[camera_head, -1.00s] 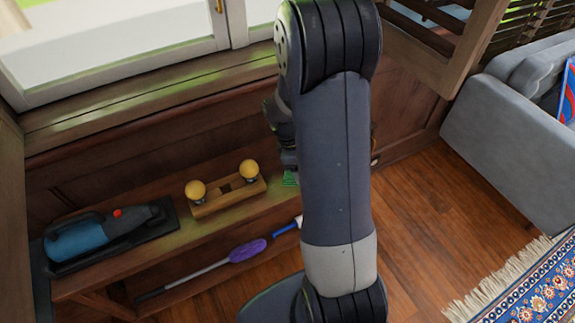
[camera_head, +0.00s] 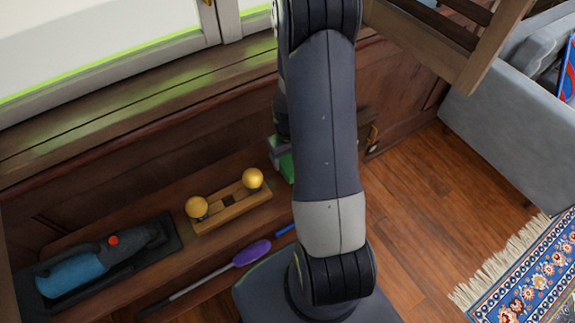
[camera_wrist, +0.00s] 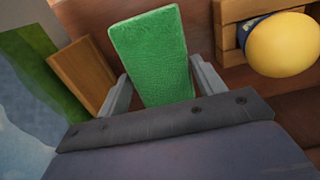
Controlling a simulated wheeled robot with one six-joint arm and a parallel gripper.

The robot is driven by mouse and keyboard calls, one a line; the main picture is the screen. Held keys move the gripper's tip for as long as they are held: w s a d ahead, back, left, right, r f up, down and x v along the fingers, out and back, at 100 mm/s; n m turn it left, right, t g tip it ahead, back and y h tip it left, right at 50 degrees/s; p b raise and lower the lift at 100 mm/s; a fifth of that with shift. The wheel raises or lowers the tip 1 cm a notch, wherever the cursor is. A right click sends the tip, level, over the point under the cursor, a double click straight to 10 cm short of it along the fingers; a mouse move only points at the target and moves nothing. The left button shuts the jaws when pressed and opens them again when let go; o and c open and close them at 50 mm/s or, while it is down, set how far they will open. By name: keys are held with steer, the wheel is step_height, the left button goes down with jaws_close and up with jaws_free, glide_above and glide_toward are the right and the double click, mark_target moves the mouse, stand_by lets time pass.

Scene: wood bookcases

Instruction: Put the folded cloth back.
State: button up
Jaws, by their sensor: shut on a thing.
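The folded cloth (camera_wrist: 150,50) is a green, fuzzy, flat rectangle. In the wrist view it stands out between the two grey fingers of my gripper (camera_wrist: 163,92), which is shut on it. In the head view a small part of the green cloth (camera_head: 285,166) shows at the left edge of my arm, above the right part of the low wooden shelf (camera_head: 120,215). My arm hides the rest of it and most of the gripper there. I cannot tell whether the cloth touches the shelf.
A wooden block with two yellow balls (camera_head: 232,208) stands on the shelf, left of the cloth. A blue handheld vacuum (camera_head: 75,275) lies in a dark tray farther left. A purple duster (camera_head: 250,253) is lower down. A window ledge (camera_head: 130,115) runs behind; a grey sofa (camera_head: 500,130) is at right.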

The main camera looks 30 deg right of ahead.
mark_target(288, 167)
steer(key=shift+f, duration=2.55)
steer(key=o, duration=0.9)
step_height(288, 167, up, 12)
steer(key=shift+r, duration=0.1)
steer(key=shift+f, duration=0.2)
